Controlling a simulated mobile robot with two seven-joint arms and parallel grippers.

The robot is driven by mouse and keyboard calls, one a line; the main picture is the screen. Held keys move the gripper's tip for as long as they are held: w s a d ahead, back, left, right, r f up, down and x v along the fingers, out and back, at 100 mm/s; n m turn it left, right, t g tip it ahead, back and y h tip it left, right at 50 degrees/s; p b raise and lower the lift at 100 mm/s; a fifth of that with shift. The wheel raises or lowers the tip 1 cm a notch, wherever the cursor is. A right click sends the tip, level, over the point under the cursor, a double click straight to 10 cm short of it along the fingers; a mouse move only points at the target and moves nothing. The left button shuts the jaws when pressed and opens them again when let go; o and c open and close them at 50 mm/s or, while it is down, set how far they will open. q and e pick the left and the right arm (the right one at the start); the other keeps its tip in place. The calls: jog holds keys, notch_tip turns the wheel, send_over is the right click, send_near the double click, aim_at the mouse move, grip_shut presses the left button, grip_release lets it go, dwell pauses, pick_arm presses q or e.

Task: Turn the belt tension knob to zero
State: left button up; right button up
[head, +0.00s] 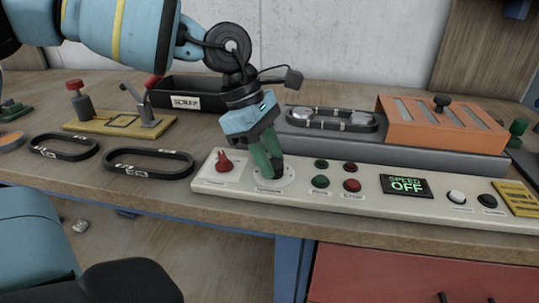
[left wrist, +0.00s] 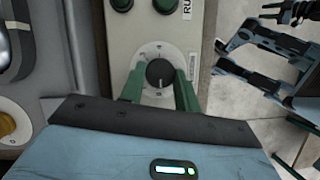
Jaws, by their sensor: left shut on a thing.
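The belt tension knob (left wrist: 158,72) is a round dark knob on a pale dial in the left wrist view. The dial plate (left wrist: 150,51) has small marks too fine to read. My left gripper (head: 270,172) points down over this dial on the long white control panel (head: 330,204) in the head view. In the left wrist view its green fingers (left wrist: 160,92) stand on either side of the knob, shut on it. In the head view the fingers mostly hide the knob.
A red knob (head: 225,162) is left of the gripper; green and red buttons (head: 320,182) and a display reading SPEED OFF (head: 405,186) are right. An orange cover (head: 440,124) and grey machine base (head: 400,149) stand behind. Two black belts (head: 148,163) lie at left.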

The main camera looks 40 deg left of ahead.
pick_arm(q)
jog(key=o, duration=1)
jog(key=shift+r, duration=0.1)
jog(key=p+v, duration=0.1)
jog(key=v, duration=0.6)
jog(key=shift+a+r, duration=0.15)
jog(key=shift+r, duration=0.15)
